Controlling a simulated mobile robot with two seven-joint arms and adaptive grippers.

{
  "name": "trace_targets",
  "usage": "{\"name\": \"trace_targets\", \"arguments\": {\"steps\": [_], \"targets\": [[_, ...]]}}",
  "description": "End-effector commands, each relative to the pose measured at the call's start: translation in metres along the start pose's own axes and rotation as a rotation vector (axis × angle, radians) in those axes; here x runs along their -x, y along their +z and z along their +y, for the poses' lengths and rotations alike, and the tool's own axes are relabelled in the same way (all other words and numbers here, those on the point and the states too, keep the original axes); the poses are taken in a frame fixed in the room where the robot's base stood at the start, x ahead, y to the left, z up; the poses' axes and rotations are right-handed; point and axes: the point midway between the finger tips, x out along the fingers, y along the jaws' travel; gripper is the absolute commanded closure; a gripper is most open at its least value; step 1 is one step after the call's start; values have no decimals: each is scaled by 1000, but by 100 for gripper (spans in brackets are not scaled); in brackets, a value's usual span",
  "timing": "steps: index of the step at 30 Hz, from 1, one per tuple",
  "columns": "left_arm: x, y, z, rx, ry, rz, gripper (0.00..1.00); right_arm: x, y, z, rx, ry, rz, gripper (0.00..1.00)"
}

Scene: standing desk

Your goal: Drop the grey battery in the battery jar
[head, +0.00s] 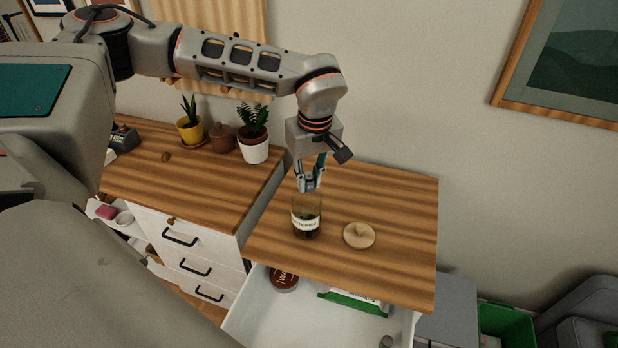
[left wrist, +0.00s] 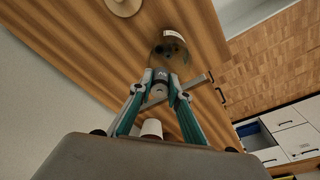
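The battery jar (head: 306,222) is a glass jar with a white label and dark contents, upright near the left edge of the desk top. Its round wooden lid (head: 359,235) lies apart from it, to its right. My left gripper (head: 309,180) points down just above the jar's mouth. In the left wrist view, its fingertips (left wrist: 161,80) are closed on the small grey battery (left wrist: 161,74), with the open jar (left wrist: 172,46) beyond it. The battery is hard to make out in the head view. My right gripper is not in view.
Below the desk top, an open white drawer (head: 262,323) holds a dark round tin (head: 284,278), a green and white packet (head: 354,300) and a small grey object (head: 386,341). Potted plants (head: 255,148) stand on the cabinet behind left. The desk top (head: 400,205) right of the lid is clear.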

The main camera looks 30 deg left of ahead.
Motion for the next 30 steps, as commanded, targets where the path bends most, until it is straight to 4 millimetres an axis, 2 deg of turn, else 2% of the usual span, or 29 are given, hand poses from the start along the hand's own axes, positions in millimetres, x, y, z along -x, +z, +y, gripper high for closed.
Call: {"name": "trace_targets", "arguments": {"steps": [1,2,11,16,20,30], "targets": [[0,0,0,0,0,0,70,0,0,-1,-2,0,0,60],[0,0,0,0,0,0,64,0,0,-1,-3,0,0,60],[0,0,0,0,0,0,64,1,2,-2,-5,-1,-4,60],[10,-1,1,0,2,2,64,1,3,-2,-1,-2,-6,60],[30,-1,1,0,4,2,64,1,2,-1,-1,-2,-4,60],[97,0,1,0,3,2,64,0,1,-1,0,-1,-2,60]]}}
